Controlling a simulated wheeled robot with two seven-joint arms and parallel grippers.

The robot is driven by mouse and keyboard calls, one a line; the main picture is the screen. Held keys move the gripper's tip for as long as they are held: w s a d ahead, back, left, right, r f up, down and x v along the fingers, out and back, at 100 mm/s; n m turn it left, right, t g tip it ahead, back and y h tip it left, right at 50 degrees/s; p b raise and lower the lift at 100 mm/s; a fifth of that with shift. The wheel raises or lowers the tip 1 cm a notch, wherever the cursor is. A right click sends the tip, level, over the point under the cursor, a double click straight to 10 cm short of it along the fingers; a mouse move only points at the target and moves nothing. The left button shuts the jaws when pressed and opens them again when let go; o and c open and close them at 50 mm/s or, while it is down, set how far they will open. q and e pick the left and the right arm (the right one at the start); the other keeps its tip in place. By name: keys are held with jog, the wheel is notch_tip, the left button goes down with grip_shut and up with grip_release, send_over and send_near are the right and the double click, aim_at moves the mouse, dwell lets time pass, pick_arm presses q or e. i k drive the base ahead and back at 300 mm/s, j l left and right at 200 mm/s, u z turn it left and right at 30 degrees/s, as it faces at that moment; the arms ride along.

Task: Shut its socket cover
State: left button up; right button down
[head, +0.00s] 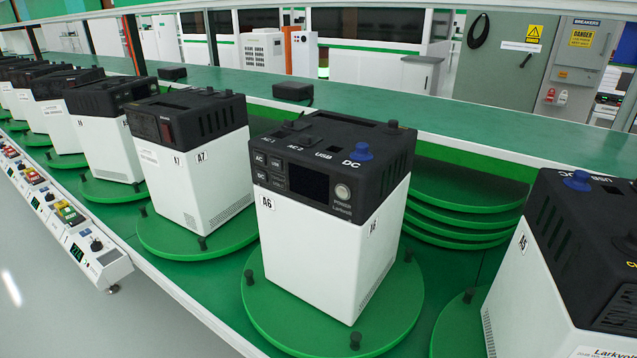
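A white power unit with a black top, marked A6 (325,235), stands on a round green turntable (265,305) in the middle of the head view. Its front panel has a dark screen (308,183) and several buttons. Its top bears labels AC 1, AC 2, USB and DC, with a blue cap (361,151) by the DC label. Small dark parts (296,125) lie near the AC labels; I cannot tell whether a cover there is open or shut. Neither of my grippers is in view.
Unit A7 (195,190) and several more units stand in a row to the left. Unit A5 (540,285), also with a blue cap, is close at right. Green discs (460,215) are stacked behind. A strip of control boxes (85,245) runs along the front left.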

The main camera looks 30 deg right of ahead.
aim_at(296, 125)
jog(key=z, duration=1.25)
